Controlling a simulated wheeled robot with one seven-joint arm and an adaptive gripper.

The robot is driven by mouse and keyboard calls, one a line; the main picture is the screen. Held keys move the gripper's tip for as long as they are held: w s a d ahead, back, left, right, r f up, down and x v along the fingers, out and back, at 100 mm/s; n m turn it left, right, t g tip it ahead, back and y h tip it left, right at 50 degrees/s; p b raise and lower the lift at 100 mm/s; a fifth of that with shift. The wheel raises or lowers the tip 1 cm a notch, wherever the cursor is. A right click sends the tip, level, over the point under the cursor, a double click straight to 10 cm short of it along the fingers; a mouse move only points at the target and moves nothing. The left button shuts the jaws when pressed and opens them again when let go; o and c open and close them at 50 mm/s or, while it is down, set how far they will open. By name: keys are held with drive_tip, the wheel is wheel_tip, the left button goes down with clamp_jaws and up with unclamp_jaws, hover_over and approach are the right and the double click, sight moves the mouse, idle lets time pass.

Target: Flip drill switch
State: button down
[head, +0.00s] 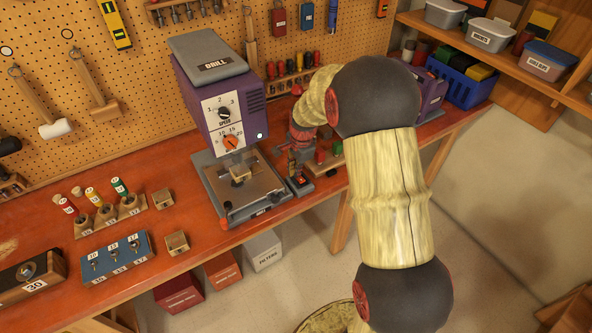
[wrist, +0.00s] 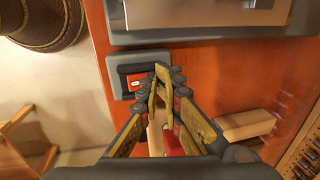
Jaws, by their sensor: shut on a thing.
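The drill (head: 233,88) is a purple and grey bench drill press with a sign and two dials. A small dark switch box with a red rocker (wrist: 136,80) stands beside its grey base (head: 262,207); the box also shows in the head view (head: 301,187). My gripper (wrist: 160,76) is over the bench at the switch box, its fingers closed together. The fingertips overlap the box's edge next to the rocker; I cannot tell whether they touch it. A pale and red thing shows between the fingers, but I cannot tell whether it is held or behind.
A wooden tray with red and green pieces (head: 325,156) lies near my gripper. The pegboard (head: 50,95) is behind. Floor is open in front.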

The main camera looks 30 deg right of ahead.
sight(300, 180)
drive_tip(key=shift+s+a+f, duration=0.1)
drive_tip(key=shift+s+f, duration=0.2)
drive_tip(key=shift+s, duration=0.3)
drive_tip(key=shift+s+f, duration=0.3)
drive_tip(key=shift+s, duration=0.25)
wheel_tip(300, 180, up, 9)
drive_tip(key=shift+s+r, duration=0.15)
drive_tip(key=shift+s, duration=0.05)
idle(0.3)
